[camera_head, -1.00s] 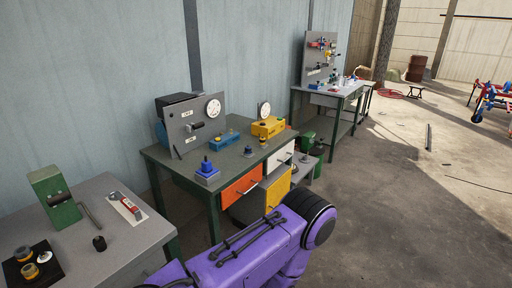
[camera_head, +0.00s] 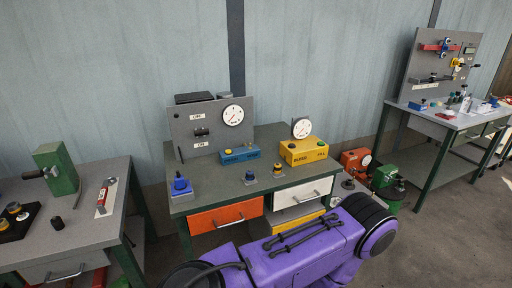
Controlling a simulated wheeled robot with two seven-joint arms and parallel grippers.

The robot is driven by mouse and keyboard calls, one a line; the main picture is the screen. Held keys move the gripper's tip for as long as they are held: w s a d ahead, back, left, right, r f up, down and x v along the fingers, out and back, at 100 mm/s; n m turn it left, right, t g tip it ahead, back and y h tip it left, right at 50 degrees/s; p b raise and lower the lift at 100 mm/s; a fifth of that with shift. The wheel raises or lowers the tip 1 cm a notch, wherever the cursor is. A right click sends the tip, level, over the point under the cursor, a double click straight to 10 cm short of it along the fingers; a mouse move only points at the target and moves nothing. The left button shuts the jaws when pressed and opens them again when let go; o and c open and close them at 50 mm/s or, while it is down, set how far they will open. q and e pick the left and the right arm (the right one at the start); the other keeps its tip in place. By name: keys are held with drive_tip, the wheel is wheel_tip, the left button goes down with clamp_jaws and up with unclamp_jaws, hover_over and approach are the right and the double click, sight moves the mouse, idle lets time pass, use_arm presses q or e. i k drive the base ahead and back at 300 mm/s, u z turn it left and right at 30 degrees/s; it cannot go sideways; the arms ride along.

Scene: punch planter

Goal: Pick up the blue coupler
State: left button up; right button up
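A blue coupler-like part (camera_head: 180,184) stands upright on a small pale block at the front left corner of the middle workbench (camera_head: 215,202). A smaller dark part with a bluish base (camera_head: 249,178) stands further right on the same bench, and a similar one with a yellowish base (camera_head: 278,171) is beside it. Which of these is the blue coupler I cannot tell for sure. A purple arm link of mine crosses the bottom of the view, in front of the bench. Neither gripper shows.
Behind the parts stand a gauge panel (camera_head: 212,143), a blue box (camera_head: 240,155) and a yellow box (camera_head: 304,151). A left bench (camera_head: 85,222) holds a green block (camera_head: 57,169). A right bench (camera_head: 445,121) stands further back. Open floor lies at lower right (camera_head: 460,230).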

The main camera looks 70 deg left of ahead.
sight(250, 174)
drive_tip(key=u, duration=0.5)
drive_tip(key=i, duration=1)
drive_tip(key=u, duration=0.8)
